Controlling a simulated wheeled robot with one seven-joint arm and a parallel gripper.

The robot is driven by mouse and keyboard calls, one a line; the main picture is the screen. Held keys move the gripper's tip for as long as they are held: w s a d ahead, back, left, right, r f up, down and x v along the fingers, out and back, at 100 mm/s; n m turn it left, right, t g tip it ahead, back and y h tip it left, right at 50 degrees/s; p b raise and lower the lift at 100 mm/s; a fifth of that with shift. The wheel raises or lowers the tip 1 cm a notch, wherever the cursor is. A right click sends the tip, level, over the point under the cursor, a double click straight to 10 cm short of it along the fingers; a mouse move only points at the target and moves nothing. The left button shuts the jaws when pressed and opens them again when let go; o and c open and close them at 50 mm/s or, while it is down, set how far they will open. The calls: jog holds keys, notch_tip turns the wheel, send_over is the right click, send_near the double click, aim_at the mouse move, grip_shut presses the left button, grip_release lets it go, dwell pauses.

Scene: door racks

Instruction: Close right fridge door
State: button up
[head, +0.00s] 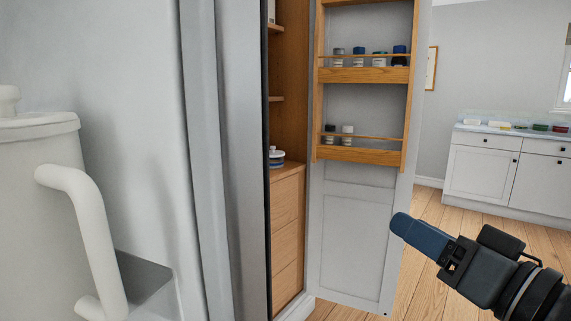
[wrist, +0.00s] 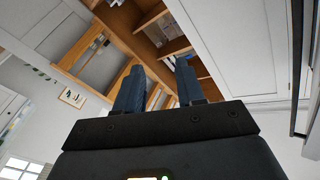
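The right fridge door (head: 352,236) stands wide open in the head view. It is a grey-white panel with wooden racks (head: 362,75) on its inner face, holding small jars and bottles. The wooden interior (head: 287,215) with shelves and drawers shows to its left. My gripper (head: 402,224) is at the lower right, its blue fingers overlapping the door's right edge in the picture; I cannot tell how far apart they are. In the wrist view the two fingers of my gripper (wrist: 158,78) are apart with nothing between them, and wooden racks (wrist: 95,65) show beyond.
A tall grey panel (head: 205,150) stands left of the opening. A white cylinder with a handle (head: 85,210) fills the left foreground. A white cabinet (head: 480,172) with coloured items on top is at the far right. Wood floor (head: 425,290) beside the door looks clear.

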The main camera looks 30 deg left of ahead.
jog(key=s+a+r+n+g, duration=0.3)
jog(key=r+n+g, duration=0.1)
jog(key=r, duration=0.5)
jog(key=s+a+r+n+g+y, duration=0.15)
jog(key=s+r+n+g, duration=0.3)
jog(key=r, duration=0.55)
jog(key=s+a+r+n+g+h, duration=0.1)
jog(key=s+a+r+n+g, duration=0.3)
jog(key=r, duration=0.5)
jog(key=a+n, duration=0.1)
jog(key=a, duration=0.6)
jog(key=shift+s, duration=0.35)
jog(key=shift+r+g+y, duration=0.1)
jog(key=shift+g+y, duration=0.15)
jog(key=shift+d, duration=0.1)
grip_shut()
